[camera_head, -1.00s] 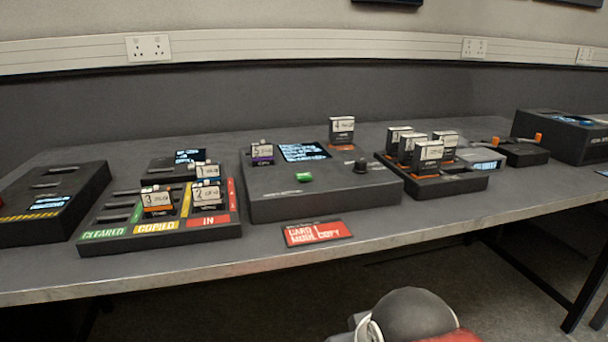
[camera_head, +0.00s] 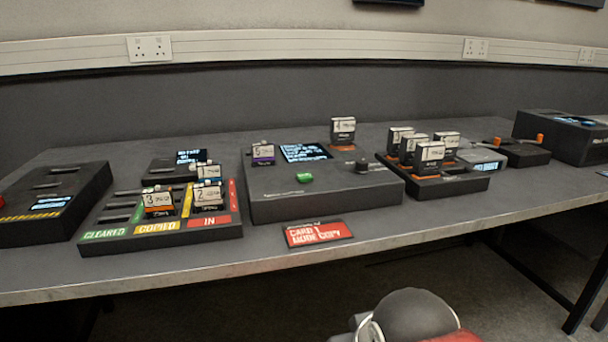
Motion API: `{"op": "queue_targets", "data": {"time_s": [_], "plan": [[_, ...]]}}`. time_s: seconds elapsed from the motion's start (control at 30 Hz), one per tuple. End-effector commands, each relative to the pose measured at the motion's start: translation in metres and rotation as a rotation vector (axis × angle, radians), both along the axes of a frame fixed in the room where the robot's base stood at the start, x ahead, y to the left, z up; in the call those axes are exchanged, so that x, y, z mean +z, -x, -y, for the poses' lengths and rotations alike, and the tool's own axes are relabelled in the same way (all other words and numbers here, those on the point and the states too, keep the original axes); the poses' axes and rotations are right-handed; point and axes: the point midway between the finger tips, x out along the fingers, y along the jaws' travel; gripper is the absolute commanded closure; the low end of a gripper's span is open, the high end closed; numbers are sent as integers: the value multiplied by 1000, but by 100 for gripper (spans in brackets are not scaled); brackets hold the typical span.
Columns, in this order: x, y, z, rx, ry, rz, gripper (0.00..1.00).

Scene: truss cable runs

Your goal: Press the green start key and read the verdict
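The green start key (camera_head: 304,178) sits on top of the dark console (camera_head: 325,205) in the middle of the bench. A small screen (camera_head: 305,152) behind the key shows several lines of pale blue text, too small to read. A black knob (camera_head: 362,166) is to the right of the key. A purple-based card marked 5 (camera_head: 263,154) stands at the console's left, and a card marked 4 (camera_head: 343,131) stands at its back right. My gripper is not in view; only a rounded grey part of my own arm shows at the bottom.
A tray (camera_head: 160,240) marked CLEARED, COPIED and IN holds several cards on the left. A rack (camera_head: 450,185) with several cards stands right of the console. A red CARD MODE COPY label (camera_head: 318,234) lies at the bench's front. Other dark devices stand at both ends.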

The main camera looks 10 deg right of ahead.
Motion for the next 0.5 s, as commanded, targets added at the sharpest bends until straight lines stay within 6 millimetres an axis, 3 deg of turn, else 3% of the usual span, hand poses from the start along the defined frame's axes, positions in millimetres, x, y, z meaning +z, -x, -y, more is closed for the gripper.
{"op": "queue_targets", "data": {"time_s": [0.07, 0.5], "plan": [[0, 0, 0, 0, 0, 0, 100], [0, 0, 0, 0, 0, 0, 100]]}}
